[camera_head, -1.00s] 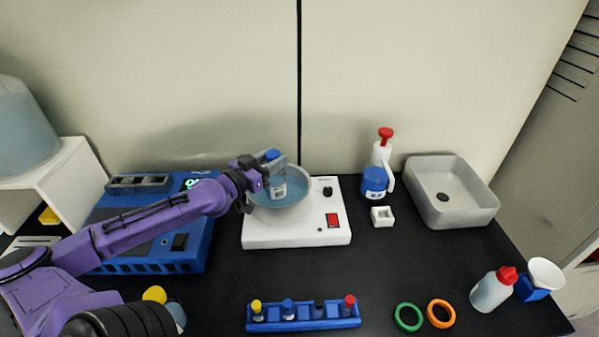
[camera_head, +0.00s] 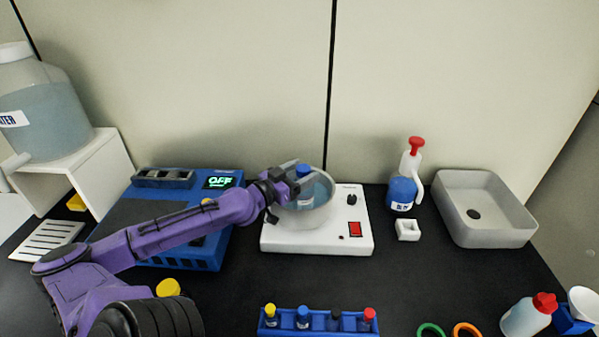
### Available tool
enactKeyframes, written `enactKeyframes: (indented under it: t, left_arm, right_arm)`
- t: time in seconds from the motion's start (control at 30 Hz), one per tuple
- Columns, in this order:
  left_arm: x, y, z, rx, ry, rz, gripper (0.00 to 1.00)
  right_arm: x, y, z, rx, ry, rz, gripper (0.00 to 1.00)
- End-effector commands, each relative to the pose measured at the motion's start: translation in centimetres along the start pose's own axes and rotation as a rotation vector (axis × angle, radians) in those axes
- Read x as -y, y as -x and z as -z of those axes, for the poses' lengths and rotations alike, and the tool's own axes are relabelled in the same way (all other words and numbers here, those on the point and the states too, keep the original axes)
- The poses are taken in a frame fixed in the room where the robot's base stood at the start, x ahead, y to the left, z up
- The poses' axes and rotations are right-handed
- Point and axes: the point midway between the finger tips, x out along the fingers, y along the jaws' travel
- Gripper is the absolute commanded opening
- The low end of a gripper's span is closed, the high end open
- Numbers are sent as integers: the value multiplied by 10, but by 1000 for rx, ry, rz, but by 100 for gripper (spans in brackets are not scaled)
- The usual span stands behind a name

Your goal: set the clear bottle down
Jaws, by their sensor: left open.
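The clear bottle (camera_head: 304,187) with a blue cap stands in the round bowl (camera_head: 318,214) of the white device with a red switch. The bowl appears to hold bluish liquid. My left gripper (camera_head: 287,188) is at the bottle's left side, at the bowl's rim, with its jaws open. The gripper hides part of the bottle, and I cannot tell whether a finger touches it. My right gripper is not in view.
A blue machine (camera_head: 165,215) reading OFF lies under my left arm. A blue rack (camera_head: 318,322) with several capped vials stands in front.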

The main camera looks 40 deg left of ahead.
Motion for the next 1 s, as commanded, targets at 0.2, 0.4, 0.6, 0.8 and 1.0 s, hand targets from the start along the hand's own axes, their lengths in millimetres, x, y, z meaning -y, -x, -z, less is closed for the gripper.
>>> enactKeyframes:
  t: [0.2, 0.4, 0.6, 0.8, 1.0]
  left_arm:
    - [1, 20, 0, 3, 5, 4, 67]
    - [2, 74, -2, 3, 2, 8, 67]
    - [2, 111, 0, 0, 2, 6, 67]
    - [1, 122, 2, 1, -1, 3, 67]
    - [1, 121, 3, 0, -1, 2, 67]
  right_arm:
    - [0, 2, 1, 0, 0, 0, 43]
    - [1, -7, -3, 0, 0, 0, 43]
    - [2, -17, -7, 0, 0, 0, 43]
    - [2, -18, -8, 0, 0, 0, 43]
    - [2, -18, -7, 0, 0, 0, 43]
